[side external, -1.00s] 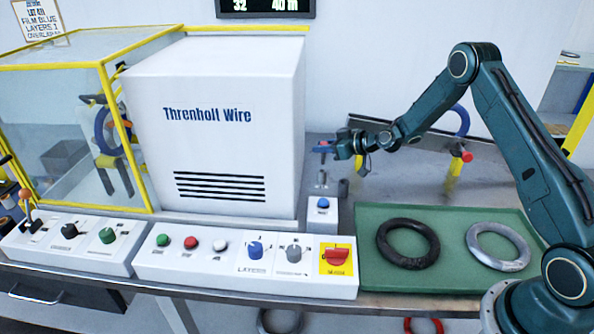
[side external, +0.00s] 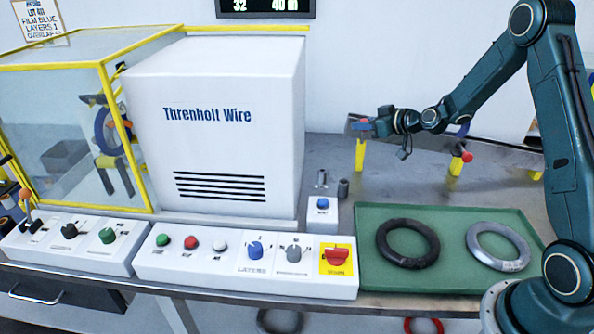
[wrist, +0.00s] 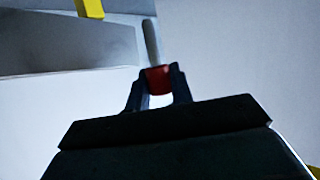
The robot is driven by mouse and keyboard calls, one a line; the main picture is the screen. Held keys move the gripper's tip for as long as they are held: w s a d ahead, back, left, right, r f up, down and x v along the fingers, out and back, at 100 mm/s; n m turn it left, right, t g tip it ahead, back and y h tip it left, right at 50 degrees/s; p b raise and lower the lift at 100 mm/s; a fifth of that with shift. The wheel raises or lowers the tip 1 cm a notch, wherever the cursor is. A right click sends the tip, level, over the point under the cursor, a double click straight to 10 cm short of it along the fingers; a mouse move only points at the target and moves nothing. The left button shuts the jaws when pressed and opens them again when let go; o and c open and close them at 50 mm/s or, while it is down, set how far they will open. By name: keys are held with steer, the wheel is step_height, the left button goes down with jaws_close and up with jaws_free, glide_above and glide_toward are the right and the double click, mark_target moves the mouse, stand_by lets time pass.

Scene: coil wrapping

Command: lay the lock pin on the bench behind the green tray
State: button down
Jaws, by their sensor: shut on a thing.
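The lock pin, with a red head and a grey shaft, shows in the wrist view (wrist: 157,78). My gripper (wrist: 158,84) is shut on its red head, with the shaft pointing away from the fingers. In the side view my gripper (side external: 367,126) is raised above the back of the bench, behind the green tray (side external: 453,262); the pin is very small there. The bench (side external: 400,185) shows as a bare grey strip behind the tray.
A dark ring (side external: 381,243) and a silver ring (side external: 474,243) lie in the tray. A yellow post (side external: 360,155) stands below my gripper. Another yellow post with a red knob (side external: 466,157) stands to its right. Small metal posts (side external: 321,180) stand by the white cabinet (side external: 220,120).

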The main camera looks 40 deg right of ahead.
steer(key=s+d+r+m+h, duration=0.1)
steer(key=s+r, duration=0.3)
steer(key=s, duration=0.4)
steer(key=shift+d+r+m+h, duration=0.4)
steer(key=shift+d+h, duration=0.3)
steer(key=shift+d, duration=0.2)
steer(key=shift+f, duration=0.1)
step_height(320, 180, down, 16)
steer(key=shift+f, duration=0.15)
steer(key=shift+f, duration=1.75)
steer(key=shift+f, duration=0.15)
steer(key=c, duration=1.2)
jaws_free()
steer(key=shift+c, duration=0.2)
